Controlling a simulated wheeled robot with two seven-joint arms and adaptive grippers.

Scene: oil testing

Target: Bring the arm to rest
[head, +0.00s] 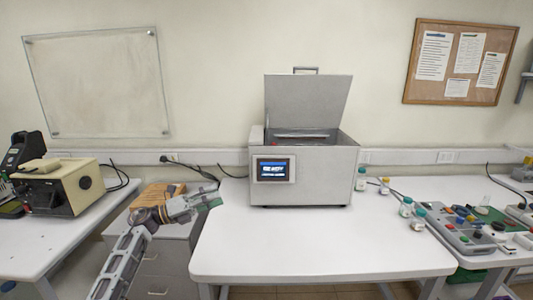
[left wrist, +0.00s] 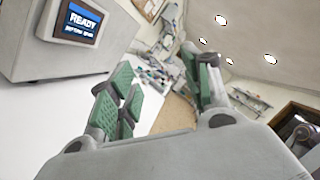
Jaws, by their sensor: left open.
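My left arm comes in from the lower left in the head view. Its gripper (head: 208,201) is over the left end of the white table (head: 320,256), to the left of the grey testing machine. In the left wrist view the two green-padded fingers (left wrist: 165,90) stand apart with nothing between them, so the gripper is open and empty. The testing machine (head: 305,176) has its lid (head: 307,97) raised. Its lit screen (head: 272,170) also shows in the left wrist view (left wrist: 79,23), reading "READY". My right gripper is not in view.
Several small bottles (head: 405,207) stand at the table's right side. A grey control panel (head: 462,230) is on the right bench. A beige device (head: 62,186) stands on the left bench. A yellow-brown box (head: 157,195) lies on the drawer cabinet behind my left arm. The table front is clear.

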